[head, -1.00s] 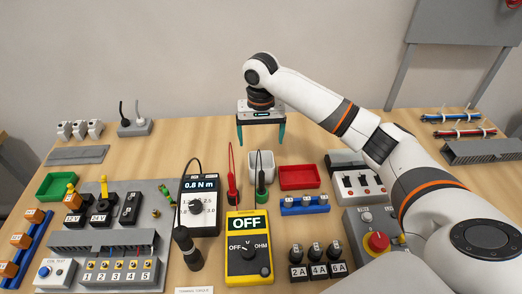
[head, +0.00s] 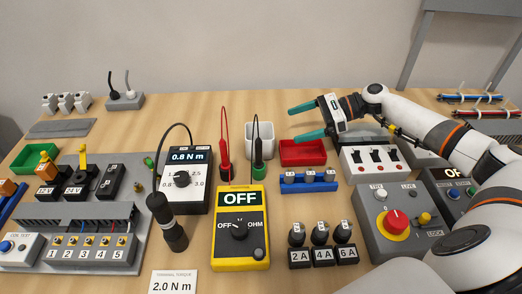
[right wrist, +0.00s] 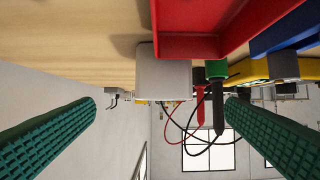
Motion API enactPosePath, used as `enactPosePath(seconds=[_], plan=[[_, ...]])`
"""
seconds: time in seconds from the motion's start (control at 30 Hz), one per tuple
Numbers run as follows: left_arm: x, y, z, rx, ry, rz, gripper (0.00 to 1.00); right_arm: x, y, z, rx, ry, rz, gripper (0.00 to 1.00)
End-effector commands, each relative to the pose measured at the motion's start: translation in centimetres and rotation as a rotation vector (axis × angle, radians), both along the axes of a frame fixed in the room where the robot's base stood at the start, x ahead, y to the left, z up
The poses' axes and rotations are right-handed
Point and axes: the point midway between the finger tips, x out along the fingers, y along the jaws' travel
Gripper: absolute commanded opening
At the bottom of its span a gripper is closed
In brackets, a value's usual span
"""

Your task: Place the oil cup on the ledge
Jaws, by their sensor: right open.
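My right gripper (head: 293,124) is open and empty above the back of the table, its green fingers pointing left in the head view. A white square cup (head: 259,138) stands to the left of the fingertips, behind the red and green probes; I cannot tell whether it is the oil cup. In the right wrist view the white cup (right wrist: 163,78) shows between the two open fingers (right wrist: 162,103), apart from both. No ledge can be made out for certain. My left gripper is not in view.
A red tray (head: 302,152) lies below and in front of the right gripper. A yellow meter (head: 241,228) and a switch box (head: 370,161) are nearby.

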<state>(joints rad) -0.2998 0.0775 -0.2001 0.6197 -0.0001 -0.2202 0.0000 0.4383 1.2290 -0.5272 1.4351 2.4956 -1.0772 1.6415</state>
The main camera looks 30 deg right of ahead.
Motion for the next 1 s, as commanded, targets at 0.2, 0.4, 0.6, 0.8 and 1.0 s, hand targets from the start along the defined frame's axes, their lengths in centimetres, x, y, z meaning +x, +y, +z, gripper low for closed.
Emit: enactPosePath(seconds=[0.2, 0.4, 0.6, 0.8, 1.0], plan=[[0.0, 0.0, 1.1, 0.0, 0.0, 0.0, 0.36, 1.5, 3.0, -0.7, 0.012, 0.002, -0.004, 0.94], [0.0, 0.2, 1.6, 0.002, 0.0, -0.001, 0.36, 2.5, 5.2, -1.8, 0.009, 0.001, -0.004, 0.94], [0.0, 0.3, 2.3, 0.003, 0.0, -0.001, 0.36, 3.0, 6.7, -2.2, 0.007, 0.002, -0.002, 0.94], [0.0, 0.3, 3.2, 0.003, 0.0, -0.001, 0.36, 4.0, 9.4, -3.1, 0.008, 0.001, -0.003, 0.94], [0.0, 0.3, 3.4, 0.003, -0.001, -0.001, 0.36, 4.4, 10.2, -3.7, 0.006, 0.001, -0.004, 0.94]])
